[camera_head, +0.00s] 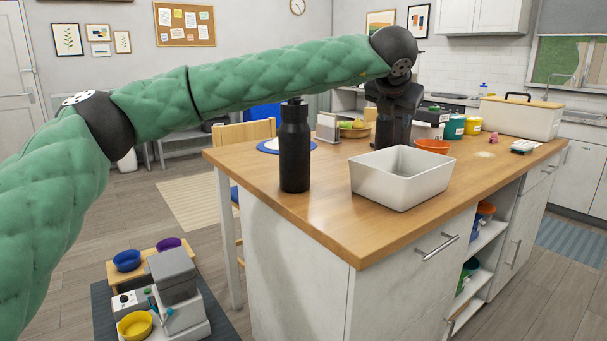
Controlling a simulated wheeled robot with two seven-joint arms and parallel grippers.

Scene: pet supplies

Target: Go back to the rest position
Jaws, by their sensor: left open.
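My left arm, in a green quilted sleeve, reaches in from the left across the upper part of the head view. My left gripper (388,140) points down over the wooden-topped island (330,215), behind the white bin (405,180). Its fingers are dark and partly hidden by the bin's back rim, and I see nothing held in them. The bin looks empty and stands upright near the island's front edge. A black bottle (294,150) stands upright to the left of the bin, below my forearm. My right gripper is not in view.
A fruit bowl (355,130), an orange bowl (432,146), a teal canister (455,127) and a large lidded box (520,116) sit further back on the island. A pet feeder (175,280) and bowls stand on the floor at lower left. The front left of the island top is clear.

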